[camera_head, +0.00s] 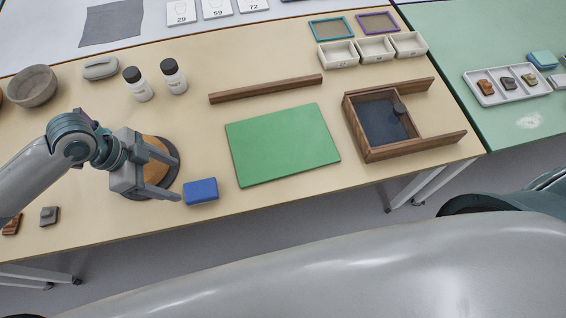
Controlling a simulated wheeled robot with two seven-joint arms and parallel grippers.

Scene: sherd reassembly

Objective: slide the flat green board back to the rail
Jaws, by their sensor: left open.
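The flat green board (283,145) lies on the beige table in the middle of the view. The rail (266,89), a long brown wooden bar, lies behind it, with a strip of bare table between them. My left gripper (179,179) is left of the board, its two fingers apart and pointing right. It is open, with nothing seen between the fingers, and is apart from the board. A round brown and dark object behind it is partly hidden by the gripper. My right gripper is not in view.
A blue block (201,191) sits by the left fingertips, near the board's front left corner. A wooden frame box (371,154) stands right of the board. Two white bottles (139,88) and a grey bowl (32,88) stand at the back left. Small trays (375,50) are at the back right.

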